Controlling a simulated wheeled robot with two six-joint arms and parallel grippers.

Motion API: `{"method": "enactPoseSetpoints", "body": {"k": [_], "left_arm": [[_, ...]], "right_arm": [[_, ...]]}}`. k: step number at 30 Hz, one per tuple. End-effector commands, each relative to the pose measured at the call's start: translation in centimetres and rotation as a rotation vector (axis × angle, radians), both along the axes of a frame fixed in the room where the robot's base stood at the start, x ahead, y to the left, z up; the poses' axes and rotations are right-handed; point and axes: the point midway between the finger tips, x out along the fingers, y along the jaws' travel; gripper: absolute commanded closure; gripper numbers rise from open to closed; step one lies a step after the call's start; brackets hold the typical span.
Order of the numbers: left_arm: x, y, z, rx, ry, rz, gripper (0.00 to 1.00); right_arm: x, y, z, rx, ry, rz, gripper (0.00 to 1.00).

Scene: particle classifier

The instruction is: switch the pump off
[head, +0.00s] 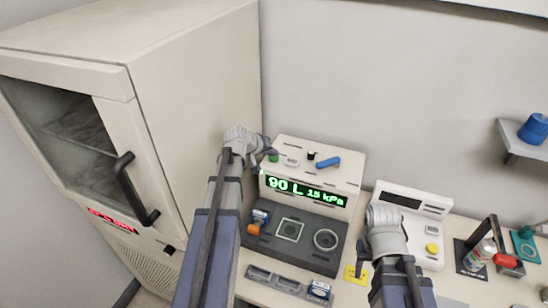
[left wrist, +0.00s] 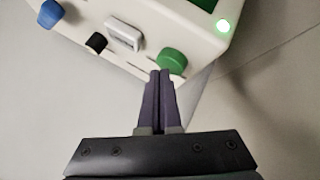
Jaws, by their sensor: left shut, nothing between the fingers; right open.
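The pump is a white box (head: 318,178) with a green display reading 90 L and 15 kPa. On its top sit a green button (head: 274,157), a pale rectangular part (head: 292,162), a black knob (head: 311,155) and a blue knob (head: 327,163). My left gripper (head: 271,150) is shut and empty, right by the green button. In the left wrist view its fingertips (left wrist: 160,74) overlap the near edge of the green button (left wrist: 172,61); I cannot tell whether they touch. A green lamp (left wrist: 223,26) glows at the box's corner. My right gripper (head: 362,264) is open over a yellow pad.
A tall white cabinet (head: 190,100) stands close on the left. A dark panel (head: 295,238) with round and square fittings lies before the pump. A white device (head: 415,215) is to the right, with bottles and a stand (head: 485,250) beyond. A wall shelf (head: 520,142) is far right.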

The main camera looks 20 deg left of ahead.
Motion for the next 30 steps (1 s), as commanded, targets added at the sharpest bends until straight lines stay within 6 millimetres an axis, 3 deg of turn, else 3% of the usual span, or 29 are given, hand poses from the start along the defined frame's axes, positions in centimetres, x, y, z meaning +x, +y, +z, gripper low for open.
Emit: {"method": "enactPoseSetpoints", "body": {"k": [30], "left_arm": [[0.0,0.0,-1.3,0.0,0.001,-0.001,1.0]], "right_arm": [[0.0,0.0,-1.2,0.0,0.0,0.0,0.5]]}}
